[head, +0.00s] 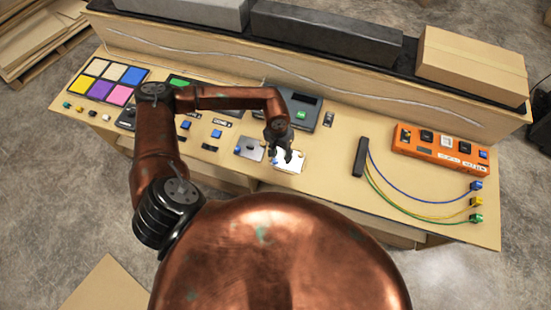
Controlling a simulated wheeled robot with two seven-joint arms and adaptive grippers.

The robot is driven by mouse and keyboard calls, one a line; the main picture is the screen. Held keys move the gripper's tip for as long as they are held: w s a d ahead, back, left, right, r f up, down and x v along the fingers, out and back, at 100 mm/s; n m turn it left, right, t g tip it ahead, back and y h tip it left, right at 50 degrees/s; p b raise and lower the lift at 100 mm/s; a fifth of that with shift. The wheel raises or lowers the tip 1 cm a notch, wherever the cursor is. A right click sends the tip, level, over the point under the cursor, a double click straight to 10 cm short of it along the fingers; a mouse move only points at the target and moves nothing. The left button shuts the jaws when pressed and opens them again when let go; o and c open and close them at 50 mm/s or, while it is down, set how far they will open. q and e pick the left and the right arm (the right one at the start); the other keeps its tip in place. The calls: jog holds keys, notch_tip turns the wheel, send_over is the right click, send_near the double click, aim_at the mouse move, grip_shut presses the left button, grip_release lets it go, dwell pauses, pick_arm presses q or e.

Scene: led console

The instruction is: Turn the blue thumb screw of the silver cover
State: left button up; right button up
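A bright silver plate (291,166), which looks like the silver cover, lies on the console's worktop near the middle. A small blue spot, apparently the blue thumb screw (275,161), shows at its left edge, close to my gripper's fingers. My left gripper (281,155) points down over the plate and hides part of it. I cannot tell whether its fingers touch the screw or how far apart they are. A duller grey plate (251,143) with a small blue spot lies just left of it. My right gripper is out of view.
A dark grey box (307,112) with a green button stands behind the gripper. Colored tiles (103,80) are at far left.

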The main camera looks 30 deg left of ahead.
aim_at(275, 161)
pick_arm(q)
jog(key=a, duration=0.2)
jog(key=a+y, duration=0.1)
jog(key=shift+w+f+m, duration=0.25)
jog(key=shift+m, duration=0.05)
jog(key=shift+f+p, duration=0.35)
jog(key=shift+f, duration=3.25)
jog(key=shift+c, duration=0.6)
grip_shut()
